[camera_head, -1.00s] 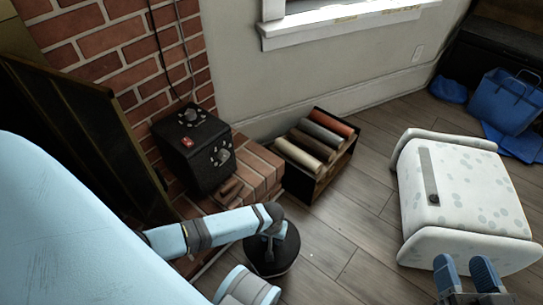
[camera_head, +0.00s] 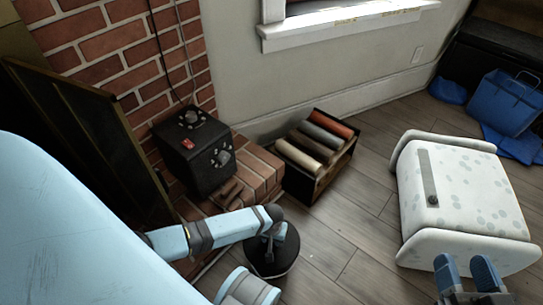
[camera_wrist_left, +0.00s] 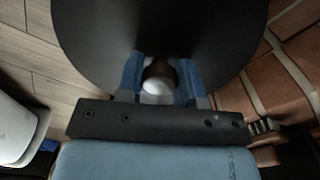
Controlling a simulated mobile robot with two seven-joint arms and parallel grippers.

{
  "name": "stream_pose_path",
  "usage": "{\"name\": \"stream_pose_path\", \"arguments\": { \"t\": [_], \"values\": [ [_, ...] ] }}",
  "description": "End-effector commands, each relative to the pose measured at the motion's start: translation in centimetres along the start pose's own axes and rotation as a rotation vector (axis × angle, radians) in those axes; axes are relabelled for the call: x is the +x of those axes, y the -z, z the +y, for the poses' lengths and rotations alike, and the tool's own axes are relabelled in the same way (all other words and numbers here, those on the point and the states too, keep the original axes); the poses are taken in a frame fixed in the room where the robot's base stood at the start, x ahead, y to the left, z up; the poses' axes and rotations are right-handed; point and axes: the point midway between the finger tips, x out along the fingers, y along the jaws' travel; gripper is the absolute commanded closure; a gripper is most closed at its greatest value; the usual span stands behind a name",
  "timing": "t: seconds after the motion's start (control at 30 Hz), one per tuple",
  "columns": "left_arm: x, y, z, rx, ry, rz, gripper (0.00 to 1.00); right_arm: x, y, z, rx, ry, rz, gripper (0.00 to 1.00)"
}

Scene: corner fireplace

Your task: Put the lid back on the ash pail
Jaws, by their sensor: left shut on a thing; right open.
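The black round lid (camera_head: 264,262) is at the lower middle of the head view, beside the brick hearth. My left gripper (camera_head: 273,236) is above it, shut on its knob. In the left wrist view the dark disc of the lid (camera_wrist_left: 100,40) fills the upper middle. The left gripper's blue fingers (camera_wrist_left: 161,75) stand on either side of the pale-tipped knob (camera_wrist_left: 157,82). I cannot make out the ash pail; whether it is beneath the lid is hidden. My right gripper (camera_head: 468,268) is open and empty at the lower right, in front of the spotted white piece.
A black box with knobs (camera_head: 190,165) stands on the brick hearth (camera_head: 257,170). A dark crate of rolls (camera_head: 315,185) is beside it. A spotted white piece (camera_head: 480,200) takes the right. Blue bags (camera_head: 503,100) lie behind. Wood floor (camera_head: 350,240) lies clear between lid and white piece.

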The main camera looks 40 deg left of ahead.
Motion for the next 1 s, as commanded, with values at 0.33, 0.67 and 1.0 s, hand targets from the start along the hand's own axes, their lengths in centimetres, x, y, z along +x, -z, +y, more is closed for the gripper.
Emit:
{"name": "stream_pose_path", "arguments": {
  "t": [0.33,0.67,1.0],
  "values": [
    [-0.03,0.02,0.03,0.000,-0.001,0.000,0.98,-0.02,0.03,-0.02,0.001,0.000,-0.001,0.47],
    [0.18,0.00,0.06,-0.001,-0.001,0.000,0.98,-0.08,0.56,-0.08,0.002,0.000,-0.002,0.47],
    [0.28,0.01,0.06,0.000,-0.001,0.001,0.98,-0.08,0.54,-0.09,0.002,0.000,-0.002,0.47]
  ]
}}
